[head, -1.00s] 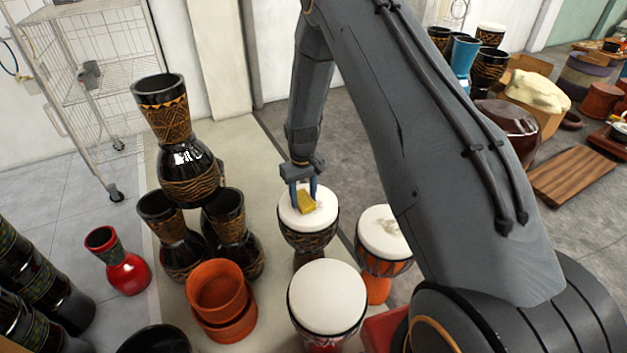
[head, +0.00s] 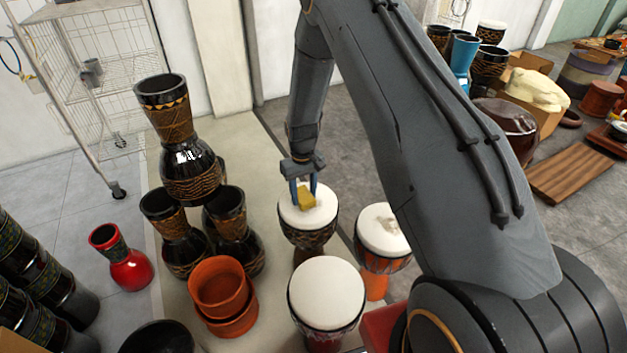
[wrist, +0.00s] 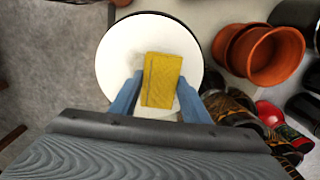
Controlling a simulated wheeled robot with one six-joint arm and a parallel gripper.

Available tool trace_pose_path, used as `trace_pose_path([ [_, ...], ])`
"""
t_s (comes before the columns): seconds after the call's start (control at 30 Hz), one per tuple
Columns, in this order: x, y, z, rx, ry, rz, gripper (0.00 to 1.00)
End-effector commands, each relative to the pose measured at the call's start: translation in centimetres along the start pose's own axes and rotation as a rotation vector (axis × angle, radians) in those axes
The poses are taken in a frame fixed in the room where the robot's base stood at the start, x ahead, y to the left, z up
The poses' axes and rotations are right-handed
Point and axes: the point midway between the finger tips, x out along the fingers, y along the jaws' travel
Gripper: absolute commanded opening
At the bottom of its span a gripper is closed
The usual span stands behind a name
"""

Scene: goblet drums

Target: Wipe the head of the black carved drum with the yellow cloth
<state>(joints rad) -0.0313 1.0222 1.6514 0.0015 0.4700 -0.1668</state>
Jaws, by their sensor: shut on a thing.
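The black carved drum (head: 308,231) stands upright left of my arm in the head view, its round white head (head: 322,211) facing up. My gripper (head: 306,202) points down over that head and is shut on the yellow cloth (head: 307,199). In the wrist view the cloth (wrist: 162,80) shows between the two blue fingers (wrist: 158,95), over the white drum head (wrist: 117,62). The cloth looks to be on or just above the head; I cannot tell if it touches.
A white-headed drum (head: 326,290) stands in front and an orange-based one (head: 383,236) to the right. Stacked black drums (head: 178,130), orange pots (head: 221,290) and a red vase (head: 122,262) stand left.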

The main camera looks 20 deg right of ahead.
Motion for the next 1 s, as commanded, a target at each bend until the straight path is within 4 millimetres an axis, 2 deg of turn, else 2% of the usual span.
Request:
trace_pose_path([
  [0.03, -0.9, -0.2, -0.1, -0.003, 0.003, 0.001, 0.18],
  [0.6, -6.0, -0.4, -0.1, -0.005, 0.003, 0.001, 0.18],
  [1.0, -6.5, -0.3, -0.1, -0.004, 0.002, 0.0, 0.18],
])
